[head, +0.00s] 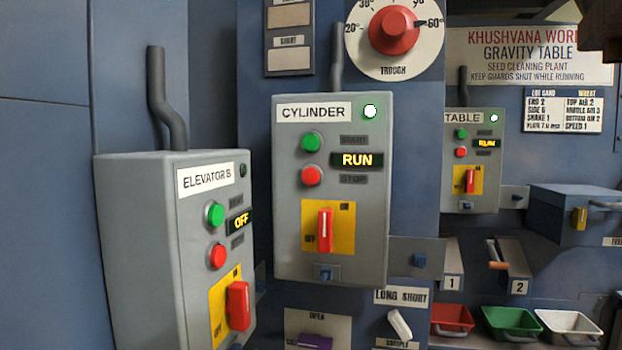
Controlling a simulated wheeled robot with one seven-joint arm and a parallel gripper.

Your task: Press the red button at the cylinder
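The grey control box labelled CYLINDER (287,220) hangs upright in the middle of the head view. Its red button (312,175) sits below a green button (311,142), beside the word STOP. Its display (356,160) reads RUN, and the round lamp (370,111) at its top right is lit white. A red rotary switch (324,231) on a yellow plate stands vertical, towards ON. Nothing covers the red button. My gripper is not identifiable in this view.
The ELEVATOR B box (140,240) at the left juts out and displays OFF. The TABLE box (484,206) at the right displays RUN. A red trough dial (394,30) sits above. Red (452,320), green (512,322) and white (570,326) trays sit at lower right.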

